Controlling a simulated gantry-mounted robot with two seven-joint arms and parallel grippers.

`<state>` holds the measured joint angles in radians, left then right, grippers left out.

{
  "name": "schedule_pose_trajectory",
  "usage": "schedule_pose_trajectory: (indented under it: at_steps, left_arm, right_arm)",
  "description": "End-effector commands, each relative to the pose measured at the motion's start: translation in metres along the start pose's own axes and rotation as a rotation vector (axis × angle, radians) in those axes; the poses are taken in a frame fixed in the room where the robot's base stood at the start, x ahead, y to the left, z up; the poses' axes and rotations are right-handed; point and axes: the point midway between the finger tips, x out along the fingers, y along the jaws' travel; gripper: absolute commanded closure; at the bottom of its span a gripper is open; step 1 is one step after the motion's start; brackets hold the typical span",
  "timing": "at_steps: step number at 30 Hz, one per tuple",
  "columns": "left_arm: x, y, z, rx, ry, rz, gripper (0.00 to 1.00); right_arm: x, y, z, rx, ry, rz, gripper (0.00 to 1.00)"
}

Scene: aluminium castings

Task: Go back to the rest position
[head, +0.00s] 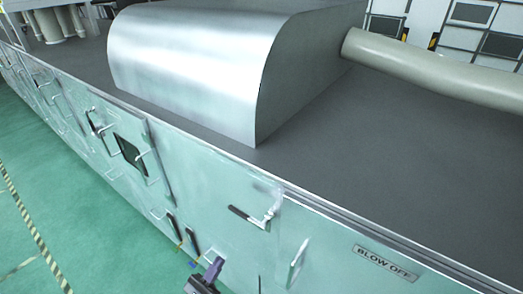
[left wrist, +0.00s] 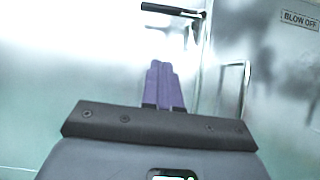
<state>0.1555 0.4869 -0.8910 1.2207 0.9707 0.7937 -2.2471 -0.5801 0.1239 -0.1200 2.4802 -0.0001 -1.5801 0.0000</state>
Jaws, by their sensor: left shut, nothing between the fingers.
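My left gripper (head: 211,269) shows at the bottom edge of the head view, in front of the pale green machine's side wall. Its purple fingers are together and empty; they also show in the left wrist view (left wrist: 160,85). The fingers point toward the machine wall, below a black-handled valve lever (head: 250,217), and are apart from it. The lever also shows at the top of the left wrist view (left wrist: 172,9). My right gripper is in neither view.
The machine wall (head: 215,185) carries door handles (head: 298,262), latches and a "BLOW OFF" label (head: 385,262). A rounded metal cover (head: 195,55) and a thick pipe (head: 430,70) sit on its dark top. Green floor (head: 70,215) is open at the left.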

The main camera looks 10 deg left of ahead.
Motion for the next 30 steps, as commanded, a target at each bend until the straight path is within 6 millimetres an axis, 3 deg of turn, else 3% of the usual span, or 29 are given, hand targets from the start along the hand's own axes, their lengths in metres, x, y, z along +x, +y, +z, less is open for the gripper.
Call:
schedule_pose_trajectory:
  at_steps: [5, 11, 22, 30]
  left_arm:
    - [-0.035, -0.021, 0.001, -0.052, 0.067, 0.05, 1.0]
    - [-0.048, -0.045, 0.04, -0.23, 0.081, 0.236, 1.0]
    - [-0.045, -0.03, 0.08, -1.203, 0.244, 0.912, 1.0]
    - [-0.057, -0.041, 0.126, -1.821, 0.248, 1.46, 1.0]
  right_arm:
    - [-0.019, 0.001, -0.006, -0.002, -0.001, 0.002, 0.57]
    - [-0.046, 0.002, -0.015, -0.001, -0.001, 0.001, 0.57]
    - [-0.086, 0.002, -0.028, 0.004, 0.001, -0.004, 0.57]
    - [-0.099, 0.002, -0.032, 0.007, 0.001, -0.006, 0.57]
